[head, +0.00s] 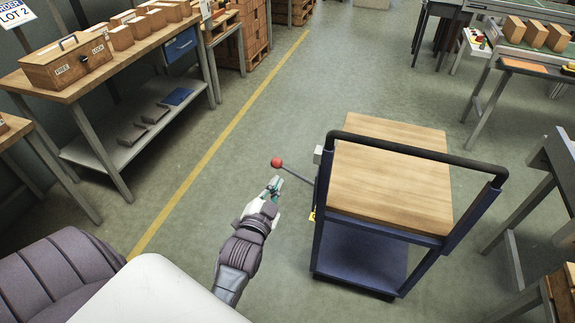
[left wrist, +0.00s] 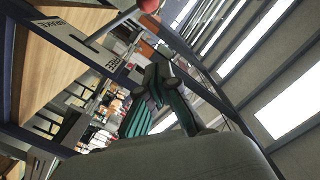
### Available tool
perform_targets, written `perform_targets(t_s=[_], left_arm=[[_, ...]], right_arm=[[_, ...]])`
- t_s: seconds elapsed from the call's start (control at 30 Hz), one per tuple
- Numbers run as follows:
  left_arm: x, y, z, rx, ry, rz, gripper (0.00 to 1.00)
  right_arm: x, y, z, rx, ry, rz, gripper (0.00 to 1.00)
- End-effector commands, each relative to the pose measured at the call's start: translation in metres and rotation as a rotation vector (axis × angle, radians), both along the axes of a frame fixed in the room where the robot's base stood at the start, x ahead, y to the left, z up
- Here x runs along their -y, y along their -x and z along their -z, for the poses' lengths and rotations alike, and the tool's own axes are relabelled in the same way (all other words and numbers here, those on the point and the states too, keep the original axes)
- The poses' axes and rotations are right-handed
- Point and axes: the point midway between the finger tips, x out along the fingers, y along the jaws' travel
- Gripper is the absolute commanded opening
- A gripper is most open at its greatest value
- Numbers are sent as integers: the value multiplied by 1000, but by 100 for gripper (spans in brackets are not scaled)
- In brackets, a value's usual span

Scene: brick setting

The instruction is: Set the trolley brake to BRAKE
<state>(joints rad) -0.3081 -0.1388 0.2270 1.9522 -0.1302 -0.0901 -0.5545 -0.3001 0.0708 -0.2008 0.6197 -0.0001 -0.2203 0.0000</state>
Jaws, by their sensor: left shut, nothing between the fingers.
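The trolley (head: 395,180) has a blue frame, a wooden top and a black push handle. Its brake lever, a thin metal rod with a red knob (head: 277,162), sticks out from the trolley's left side. My left gripper (head: 275,185) is shut and empty, just below the knob and close to the rod; contact cannot be told. In the left wrist view the red knob (left wrist: 149,5) is at the top edge, apart from the shut fingertips (left wrist: 158,78). Lettered plates (left wrist: 112,64) show near the rod's base; the lever's exact setting is unclear. My right gripper is out of view.
A workbench (head: 70,90) with wooden boxes stands at the left, beyond a yellow floor line (head: 215,145). Dark metal tables (head: 520,215) stand at the right. The floor between the bench and the trolley is clear.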

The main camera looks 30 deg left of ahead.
Motion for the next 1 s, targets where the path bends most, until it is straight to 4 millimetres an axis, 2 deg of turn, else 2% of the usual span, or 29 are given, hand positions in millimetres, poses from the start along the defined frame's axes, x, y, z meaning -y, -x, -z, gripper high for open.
perform_targets(t_s=[0.33,0.47,0.83,0.9,1.0], left_arm=[[-2,-8,0,-1,1,2,0],[-7,-27,-1,1,0,2,0],[-27,-101,3,-1,1,2,0],[-36,-98,17,-6,1,2,0],[-43,-99,27,-5,0,2,0]], right_arm=[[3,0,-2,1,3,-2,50],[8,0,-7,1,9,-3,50],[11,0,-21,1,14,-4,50],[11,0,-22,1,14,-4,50],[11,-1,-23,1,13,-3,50]])
